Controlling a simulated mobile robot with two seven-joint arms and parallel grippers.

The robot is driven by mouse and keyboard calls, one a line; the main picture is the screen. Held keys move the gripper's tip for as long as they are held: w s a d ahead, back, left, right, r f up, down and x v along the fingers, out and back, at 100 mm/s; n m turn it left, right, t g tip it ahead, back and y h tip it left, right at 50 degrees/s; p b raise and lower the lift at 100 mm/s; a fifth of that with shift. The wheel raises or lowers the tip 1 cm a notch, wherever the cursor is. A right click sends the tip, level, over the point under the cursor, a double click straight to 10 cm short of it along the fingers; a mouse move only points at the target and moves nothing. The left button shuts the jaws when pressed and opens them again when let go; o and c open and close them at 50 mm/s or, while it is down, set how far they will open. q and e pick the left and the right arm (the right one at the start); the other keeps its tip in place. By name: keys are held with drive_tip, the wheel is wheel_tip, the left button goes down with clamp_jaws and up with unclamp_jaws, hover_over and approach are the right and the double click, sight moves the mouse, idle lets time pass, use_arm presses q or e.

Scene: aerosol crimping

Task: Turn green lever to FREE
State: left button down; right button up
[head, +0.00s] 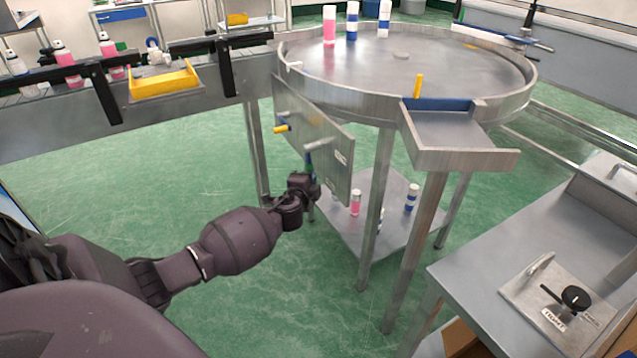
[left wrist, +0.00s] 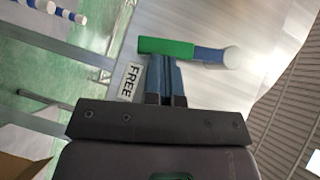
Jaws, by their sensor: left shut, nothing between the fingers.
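The green lever (left wrist: 167,47) is in the left wrist view, with a blue section beside a pale round end (left wrist: 231,57). A white FREE label (left wrist: 130,80) is on the panel near the lever's green end. In the head view the upright metal panel (head: 325,165) hangs at the front left of the round table; the lever is only a small dark green-blue sliver (head: 309,161) there. My left gripper (left wrist: 167,62) is shut and empty, its fingertips right at the lever's side; I cannot tell whether they touch. It also shows in the head view (head: 308,174). My right gripper is out of view.
A yellow lever (head: 283,128) sticks out of the same panel. The round steel table (head: 460,65) carries several cans. A lower shelf (head: 345,222) with cans lies behind the gripper. A bench (head: 490,230) with a black-knobbed plate stands at right. Green floor is open at left.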

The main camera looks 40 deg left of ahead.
use_arm(q)
drive_tip(key=shift+w+a+f+m+t+b, duration=0.3)
drive_tip(key=shift+a+f+m+t+b, duration=0.3)
drive_tip(key=shift+b, duration=0.5)
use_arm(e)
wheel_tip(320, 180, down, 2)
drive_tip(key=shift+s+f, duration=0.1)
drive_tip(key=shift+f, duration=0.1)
use_arm(q)
drive_tip(key=shift+a+r, duration=0.15)
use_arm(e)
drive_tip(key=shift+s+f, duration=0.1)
use_arm(q)
drive_tip(key=shift+w+r, duration=0.1)
drive_tip(key=shift+r, duration=0.05)
